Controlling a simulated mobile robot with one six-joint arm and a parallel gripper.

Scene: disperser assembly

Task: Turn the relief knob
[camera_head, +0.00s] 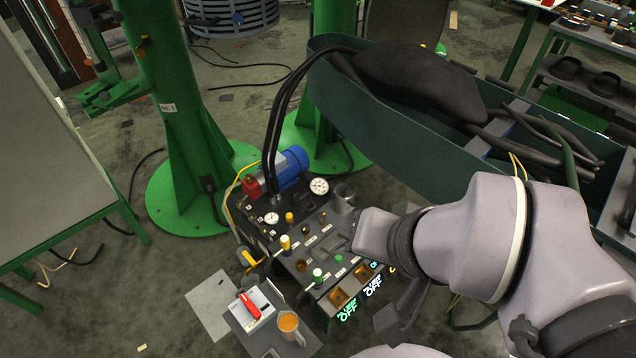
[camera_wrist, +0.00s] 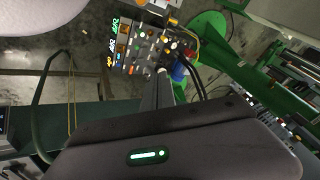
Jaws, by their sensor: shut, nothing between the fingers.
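The dark control panel (camera_head: 300,243) of the hydraulic unit stands on the floor, left of my arm, with small knobs, gauges and labels. I cannot tell which control is the relief knob, as the labels are too small to read. In the wrist view the panel (camera_wrist: 147,45) shows tilted beyond the fingers. My gripper (camera_wrist: 163,78) is shut and empty, pointing towards the panel's edge, apparently apart from it. In the head view my arm hides part of the panel's right side.
A blue motor (camera_head: 290,165) and black hoses (camera_head: 272,130) stand behind the panel. A long green trough (camera_head: 400,150) lies behind my arm.

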